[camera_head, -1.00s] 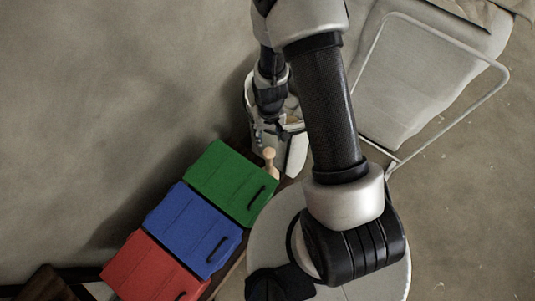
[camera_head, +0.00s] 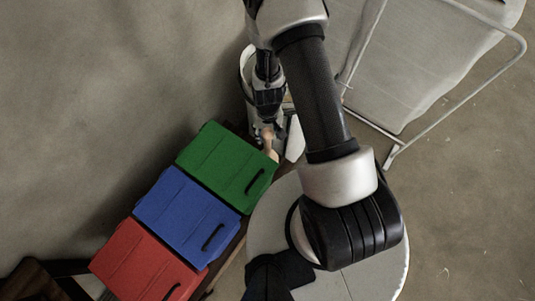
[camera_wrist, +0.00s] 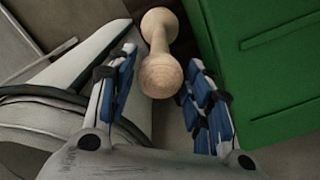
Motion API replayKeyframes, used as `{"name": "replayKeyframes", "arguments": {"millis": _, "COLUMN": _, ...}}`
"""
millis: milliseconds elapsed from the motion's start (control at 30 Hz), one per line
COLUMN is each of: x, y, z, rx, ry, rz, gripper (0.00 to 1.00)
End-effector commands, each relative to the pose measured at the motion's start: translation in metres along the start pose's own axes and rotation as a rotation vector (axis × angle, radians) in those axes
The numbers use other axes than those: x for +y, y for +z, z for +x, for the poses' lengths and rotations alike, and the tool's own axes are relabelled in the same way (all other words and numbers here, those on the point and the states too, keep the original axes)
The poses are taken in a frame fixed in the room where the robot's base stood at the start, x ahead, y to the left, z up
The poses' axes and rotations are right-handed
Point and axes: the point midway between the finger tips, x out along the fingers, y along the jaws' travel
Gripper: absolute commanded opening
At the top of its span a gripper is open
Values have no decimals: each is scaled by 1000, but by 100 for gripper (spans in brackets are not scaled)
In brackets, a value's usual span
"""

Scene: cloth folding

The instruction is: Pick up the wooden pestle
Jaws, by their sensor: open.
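The wooden pestle (camera_wrist: 160,58) is pale wood with a rounded knob at each end and a narrower middle. In the wrist view its near knob lies between the two blue-padded fingers of my gripper (camera_wrist: 158,90), with the far knob beyond the fingertips. My gripper is open, and a gap shows on the left side of the knob; the right finger is very close to it. In the head view the pestle (camera_head: 268,142) stands beside the green box, partly hidden by my gripper (camera_head: 268,125) above it.
The green box (camera_head: 226,165) is close to the pestle and also fills the right of the wrist view (camera_wrist: 270,60). Blue (camera_head: 187,215) and red (camera_head: 147,262) boxes continue the row. A whitish container (camera_head: 247,65) stands behind my gripper.

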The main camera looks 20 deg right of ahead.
Motion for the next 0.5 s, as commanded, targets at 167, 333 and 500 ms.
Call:
{"name": "replayKeyframes", "arguments": {"millis": 167, "x": 0, "y": 0, "z": 8, "rx": 0, "ry": 0, "rz": 0, "gripper": 47}}
{"name": "replayKeyframes", "arguments": {"millis": 333, "x": 0, "y": 0, "z": 29, "rx": 0, "ry": 0, "rz": 1, "gripper": 47}}
{"name": "replayKeyframes", "arguments": {"millis": 500, "x": 0, "y": 0, "z": 52, "rx": 0, "ry": 0, "rz": 0, "gripper": 47}}
